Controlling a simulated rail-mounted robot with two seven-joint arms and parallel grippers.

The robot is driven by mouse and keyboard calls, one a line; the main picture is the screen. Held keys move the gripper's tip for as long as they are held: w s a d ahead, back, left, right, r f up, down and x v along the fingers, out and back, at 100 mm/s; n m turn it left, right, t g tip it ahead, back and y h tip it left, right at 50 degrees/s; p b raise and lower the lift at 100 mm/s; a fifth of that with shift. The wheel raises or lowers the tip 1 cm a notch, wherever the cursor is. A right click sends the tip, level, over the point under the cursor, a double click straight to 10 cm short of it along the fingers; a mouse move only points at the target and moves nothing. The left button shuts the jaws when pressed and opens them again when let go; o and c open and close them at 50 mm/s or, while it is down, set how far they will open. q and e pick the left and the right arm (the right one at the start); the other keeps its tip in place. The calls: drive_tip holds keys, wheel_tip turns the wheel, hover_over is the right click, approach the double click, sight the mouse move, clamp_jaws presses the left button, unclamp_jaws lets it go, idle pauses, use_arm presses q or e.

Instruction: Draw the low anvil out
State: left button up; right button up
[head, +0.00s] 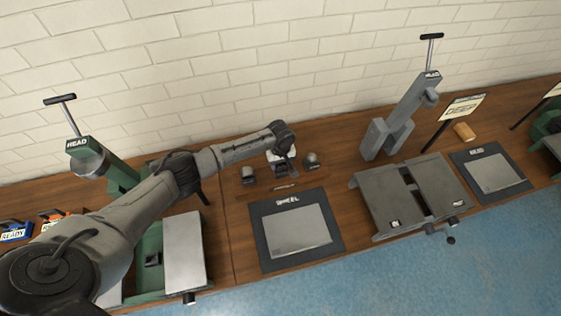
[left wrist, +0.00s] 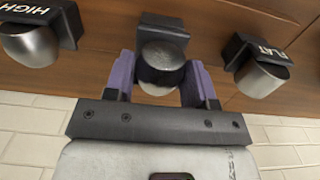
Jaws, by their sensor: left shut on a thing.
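A wooden rack (head: 262,188) at the back of the bench holds a row of grey metal anvils in dark holders. In the left wrist view, the anvil marked HIGH (left wrist: 32,45) is at the left and the one marked FLAT (left wrist: 262,78) at the right. The middle anvil (left wrist: 160,64) is rounded and still sits at its dark holder; its own label is not visible. My left gripper (left wrist: 160,85) is shut on this middle anvil, with purple fingers on both sides. In the head view my left gripper (head: 284,166) largely covers it. My right gripper is not in view.
A dark mat marked WHEEL (head: 256,232) lies in front of the rack. A grey machine (head: 382,190) stands to its right and a green machine (head: 196,225) to its left, partly behind my arm. The brick wall is close behind the rack.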

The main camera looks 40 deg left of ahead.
use_arm(q)
drive_tip(key=shift+f, duration=0.55)
drive_tip(key=o, duration=1)
drive_tip(key=shift+w, duration=0.1)
drive_tip(key=shift+o, duration=0.8)
drive_tip(key=shift+f, duration=0.1)
wheel_tip(320, 180, up, 14)
drive_tip(key=p, duration=0.1)
